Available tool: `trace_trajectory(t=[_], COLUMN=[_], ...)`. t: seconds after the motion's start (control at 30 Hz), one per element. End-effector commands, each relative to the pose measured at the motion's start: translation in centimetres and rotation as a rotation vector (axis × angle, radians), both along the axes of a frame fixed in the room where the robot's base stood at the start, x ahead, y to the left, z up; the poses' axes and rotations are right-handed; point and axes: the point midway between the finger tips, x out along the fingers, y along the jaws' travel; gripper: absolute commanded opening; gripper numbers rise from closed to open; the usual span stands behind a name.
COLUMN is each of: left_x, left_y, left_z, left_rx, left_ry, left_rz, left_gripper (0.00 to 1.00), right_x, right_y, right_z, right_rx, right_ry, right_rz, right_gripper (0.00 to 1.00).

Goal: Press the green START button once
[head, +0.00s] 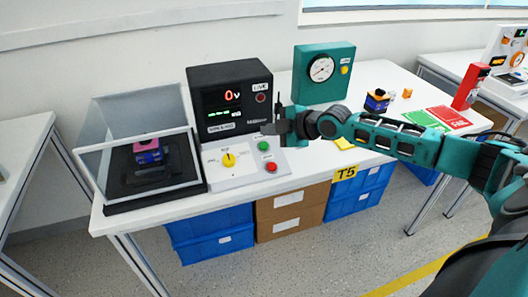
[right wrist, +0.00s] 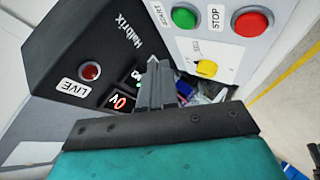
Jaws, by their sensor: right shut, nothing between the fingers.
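The green START button (head: 263,146) sits on a pale sloped control panel (head: 215,182), above the red STOP button (head: 271,167) and right of the yellow rotary knob (head: 229,160). My right gripper (head: 268,129) is shut and empty, just above the green button in the head view, apart from it as far as I can tell. In the right wrist view the shut fingers (right wrist: 156,75) show in front of the black unit, with the green button (right wrist: 184,17) clear of them near the top edge. My left gripper is not in view.
A black display unit (head: 228,78) reading 0 V, with a red LIVE lamp (head: 261,98), stands behind the panel. A clear-lidded box (head: 89,158) is on the left. A teal gauge box (head: 310,91) stands at the back right. Blue bins and cardboard boxes sit below the table.

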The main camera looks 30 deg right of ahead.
Motion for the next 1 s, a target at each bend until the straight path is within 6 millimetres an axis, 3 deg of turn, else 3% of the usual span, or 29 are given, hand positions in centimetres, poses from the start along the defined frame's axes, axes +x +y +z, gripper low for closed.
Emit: trace_trajectory(t=[0.03,0.23,1.0], left_x=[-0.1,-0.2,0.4], left_y=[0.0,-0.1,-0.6], left_z=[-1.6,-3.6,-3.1], left_rx=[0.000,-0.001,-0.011], left_ry=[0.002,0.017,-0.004], left_rz=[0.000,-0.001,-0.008], left_gripper=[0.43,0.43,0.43], right_x=[0.2,0.8,1.1], right_y=[0.0,-0.2,-0.3], right_z=[-1.4,-2.9,-3.4], right_rx=[0.001,0.001,0.001], right_ry=[-0.001,-0.001,0.000], right_rz=[-0.001,-0.001,0.000], right_gripper=[0.00,0.00,0.00])
